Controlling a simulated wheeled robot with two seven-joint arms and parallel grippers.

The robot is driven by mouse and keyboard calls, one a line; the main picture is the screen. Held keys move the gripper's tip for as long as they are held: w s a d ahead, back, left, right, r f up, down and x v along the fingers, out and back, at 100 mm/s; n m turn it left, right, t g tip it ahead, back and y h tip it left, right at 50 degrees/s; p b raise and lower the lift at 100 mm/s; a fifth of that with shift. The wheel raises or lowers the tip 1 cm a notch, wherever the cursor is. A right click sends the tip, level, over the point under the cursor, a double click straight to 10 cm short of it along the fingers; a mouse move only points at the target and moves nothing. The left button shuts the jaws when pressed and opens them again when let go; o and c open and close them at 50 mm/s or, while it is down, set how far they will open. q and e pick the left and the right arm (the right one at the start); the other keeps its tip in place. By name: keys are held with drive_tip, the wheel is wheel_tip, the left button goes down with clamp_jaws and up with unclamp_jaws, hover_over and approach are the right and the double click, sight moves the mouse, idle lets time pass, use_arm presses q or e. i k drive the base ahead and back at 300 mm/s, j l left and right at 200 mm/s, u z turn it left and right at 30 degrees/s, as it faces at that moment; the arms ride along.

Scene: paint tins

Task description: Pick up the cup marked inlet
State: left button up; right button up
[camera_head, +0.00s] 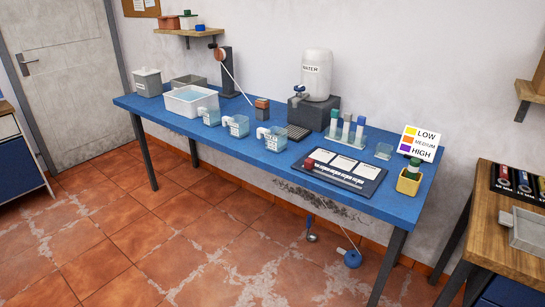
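Three clear cups with white handles and small labels stand in a row along the front of the blue table: a left cup (212,116), a middle cup (239,127) and a right cup (276,141). The label writing is too small to read, so I cannot tell which one is marked inlet. All three look upright. Neither of my grippers shows in the head view.
The blue table (335,202) also bears a white basin (190,101), a WATER tank (317,75), a tube rack (348,137), a dark panel (340,172) and a colour sign (419,143). A wooden table (500,254) stands at right.

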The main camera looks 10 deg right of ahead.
sight(276, 138)
drive_tip(key=z, duration=0.45)
drive_tip(key=i+j+z, duration=0.2)
drive_tip(key=z, duration=0.15)
drive_tip(key=i+j+z, duration=0.15)
drive_tip(key=j+z, duration=0.25)
drive_tip(key=i+j+z, duration=0.1)
drive_tip(key=z, duration=0.25)
drive_tip(key=i+j+z, duration=0.2)
drive_tip(key=j, duration=0.55)
drive_tip(key=j+z, duration=0.15)
drive_tip(key=j, duration=0.6)
drive_tip(key=i+j+z, duration=0.2)
drive_tip(key=j, duration=2.15)
